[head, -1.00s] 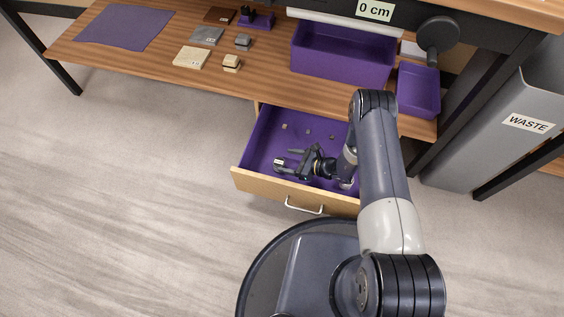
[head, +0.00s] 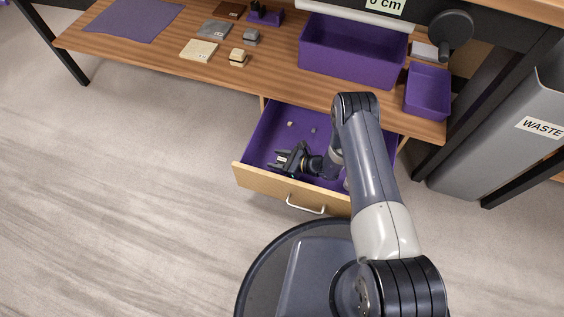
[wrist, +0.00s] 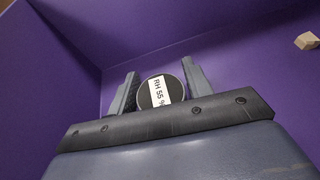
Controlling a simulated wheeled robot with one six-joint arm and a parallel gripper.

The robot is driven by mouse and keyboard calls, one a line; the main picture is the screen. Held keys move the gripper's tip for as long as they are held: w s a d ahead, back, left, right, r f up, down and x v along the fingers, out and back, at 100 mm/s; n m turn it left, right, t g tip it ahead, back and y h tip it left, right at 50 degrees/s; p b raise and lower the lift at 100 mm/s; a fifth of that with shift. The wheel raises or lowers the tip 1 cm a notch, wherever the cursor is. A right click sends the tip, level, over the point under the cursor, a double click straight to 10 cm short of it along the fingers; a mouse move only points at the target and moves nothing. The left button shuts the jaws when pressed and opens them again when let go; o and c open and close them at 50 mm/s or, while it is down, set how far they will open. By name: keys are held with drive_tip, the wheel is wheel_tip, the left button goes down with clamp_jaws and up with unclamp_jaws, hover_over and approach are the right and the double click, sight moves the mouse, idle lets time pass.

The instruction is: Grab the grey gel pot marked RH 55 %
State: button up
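The grey gel pot (wrist: 148,97) shows in the wrist view as a round dark-topped pot with a pale rim and a white label reading "RH 55 %", its end cut off. My gripper (wrist: 160,85) has one finger on each side of the pot, with no clear gap to either. It looks shut on the pot. The palm hides the pot's near side. In the head view my gripper (head: 278,159) is low inside the open purple-lined drawer (head: 262,135), near its front left, and the pot is hard to make out there.
A small beige block (wrist: 307,40) lies in the drawer; a small grey piece (head: 313,130) lies near it. The wooden drawer front (head: 262,185) and purple walls surround my gripper. Above is the wooden shelf (head: 270,85) with a large purple bin (head: 350,62). A waste bin (head: 490,145) stands right.

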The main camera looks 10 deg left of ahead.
drive_tip(key=c, duration=0.6)
drive_tip(key=shift+r, duration=0.15)
